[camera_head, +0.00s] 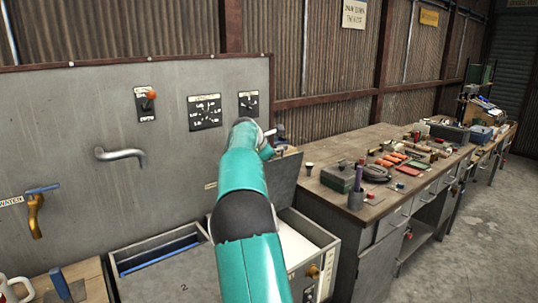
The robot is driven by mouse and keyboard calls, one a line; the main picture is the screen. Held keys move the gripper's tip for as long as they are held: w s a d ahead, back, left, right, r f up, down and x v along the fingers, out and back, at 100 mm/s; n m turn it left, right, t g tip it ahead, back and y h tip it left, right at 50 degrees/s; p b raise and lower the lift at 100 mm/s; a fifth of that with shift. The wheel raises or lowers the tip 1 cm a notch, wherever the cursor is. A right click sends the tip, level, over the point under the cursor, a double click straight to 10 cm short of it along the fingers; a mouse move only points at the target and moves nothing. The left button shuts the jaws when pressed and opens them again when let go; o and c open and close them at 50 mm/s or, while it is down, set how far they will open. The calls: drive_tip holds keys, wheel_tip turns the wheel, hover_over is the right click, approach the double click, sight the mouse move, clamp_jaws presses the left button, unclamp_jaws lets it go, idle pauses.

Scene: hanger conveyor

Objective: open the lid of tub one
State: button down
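A grey tub (325,264) stands right of my arm, with a white interior and knobs on its front. A grey panel, apparently its lid (285,183), stands raised at its back. No number shows on this tub, so I cannot confirm that it is tub one. A second tub (116,268) on the left has a grey surface marked "2" and a blue strip inside. My teal arm crosses in front of both tubs. My gripper (271,141) is at the arm's far end, near the raised panel's upper edge. Its fingers are too small and hidden to read.
A grey wall panel (75,115) with gauges, a metal spout (120,155) and a brass tap (36,215) stands behind the tubs. A cluttered workbench (330,205) runs along the right. A mug (12,290) is at lower left. Floor at right is clear.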

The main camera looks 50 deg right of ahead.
drive_tip(key=shift+f, duration=0.15)
idle(0.3)
drive_tip(key=c, duration=1.5)
unclamp_jaws()
drive_tip(key=shift+a+r, duration=0.1)
drive_tip(key=shift+r, duration=0.1)
drive_tip(key=v, duration=1.3)
drive_tip(key=shift+s+a+r, duration=0.1)
drive_tip(key=shift+a+r, duration=0.05)
drive_tip(key=shift+a, duration=0.1)
